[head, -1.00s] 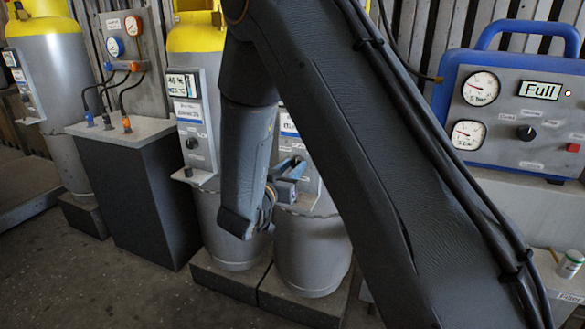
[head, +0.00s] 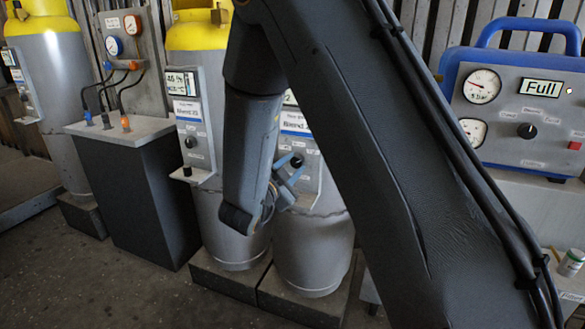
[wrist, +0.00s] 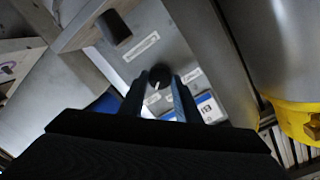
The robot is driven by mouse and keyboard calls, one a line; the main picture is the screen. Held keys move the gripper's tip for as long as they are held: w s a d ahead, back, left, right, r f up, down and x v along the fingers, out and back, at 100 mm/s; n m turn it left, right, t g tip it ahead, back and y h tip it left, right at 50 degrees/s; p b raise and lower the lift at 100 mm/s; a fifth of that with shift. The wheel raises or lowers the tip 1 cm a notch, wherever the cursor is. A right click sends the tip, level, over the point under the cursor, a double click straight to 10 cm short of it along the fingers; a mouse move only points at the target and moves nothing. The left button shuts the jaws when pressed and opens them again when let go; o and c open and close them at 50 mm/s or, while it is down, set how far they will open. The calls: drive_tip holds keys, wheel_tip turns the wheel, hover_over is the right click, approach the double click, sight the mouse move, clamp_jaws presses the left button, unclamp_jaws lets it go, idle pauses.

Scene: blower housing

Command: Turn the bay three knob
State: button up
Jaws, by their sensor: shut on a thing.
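The knob (wrist: 158,75) is round and black with a white pointer line. It sits on the grey panel (wrist: 195,75) of the third gas cylinder. My gripper (wrist: 162,80) has one blue-grey finger on either side of the knob and is shut on it. In the head view my gripper (head: 288,185) is at that cylinder's panel (head: 312,185), with the dark knob (head: 296,161) just at its tips. My arm hides much of the cylinder and the panel's upper part. The small lettering by the knob is too blurred to read.
A dark cabinet (head: 145,205) is further left. A blue-framed gauge box (head: 510,100) is at right.

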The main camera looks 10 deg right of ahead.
drive_tip(key=shift+m, duration=0.5)
drive_tip(key=o, duration=1)
drive_tip(key=shift+o, duration=0.2)
drive_tip(key=v, duration=0.7)
drive_tip(key=shift+s+a, duration=0.2)
drive_tip(key=shift+s, duration=0.15)
drive_tip(key=shift+r, duration=0.1)
